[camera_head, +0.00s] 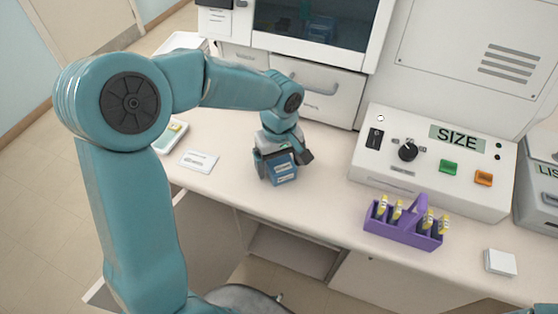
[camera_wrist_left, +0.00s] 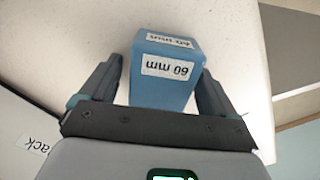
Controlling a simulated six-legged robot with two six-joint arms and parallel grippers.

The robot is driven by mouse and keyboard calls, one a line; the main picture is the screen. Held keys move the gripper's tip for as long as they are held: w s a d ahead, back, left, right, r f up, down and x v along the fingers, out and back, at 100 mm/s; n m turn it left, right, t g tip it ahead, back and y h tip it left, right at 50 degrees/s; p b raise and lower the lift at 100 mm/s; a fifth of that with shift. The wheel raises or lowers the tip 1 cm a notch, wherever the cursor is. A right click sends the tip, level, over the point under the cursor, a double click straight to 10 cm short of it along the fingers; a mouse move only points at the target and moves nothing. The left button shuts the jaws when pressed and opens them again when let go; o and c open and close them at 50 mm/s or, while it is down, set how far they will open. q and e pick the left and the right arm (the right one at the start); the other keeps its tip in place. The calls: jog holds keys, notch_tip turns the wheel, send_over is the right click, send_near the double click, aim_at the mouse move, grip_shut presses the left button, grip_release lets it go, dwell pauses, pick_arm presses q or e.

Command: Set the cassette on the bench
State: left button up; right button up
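The cassette (camera_head: 283,170) is a blue block with white labels, and it appears to stand on the pale bench (camera_head: 225,205) left of the control box. In the left wrist view the cassette (camera_wrist_left: 165,90) shows a "60 mm" label. My left gripper (camera_head: 284,160) is around it, with one finger on each side. In the left wrist view the fingers of my left gripper (camera_wrist_left: 162,75) are spread, with a narrow gap beside the cassette. Any contact at its underside is hidden. My right gripper is out of view.
A control box (camera_head: 440,190) marked SIZE stands to the right. White pads (camera_head: 500,262) lie at the right, and a labelled card (camera_head: 199,161) lies at the left. The bench's front edge is close to the cassette.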

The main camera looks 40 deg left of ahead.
aim_at(279, 159)
pick_arm(q)
jog(key=shift+r, duration=0.55)
notch_tip(279, 159, up, 11)
jog(key=shift+r+p, duration=0.15)
jog(key=shift+p, duration=0.15)
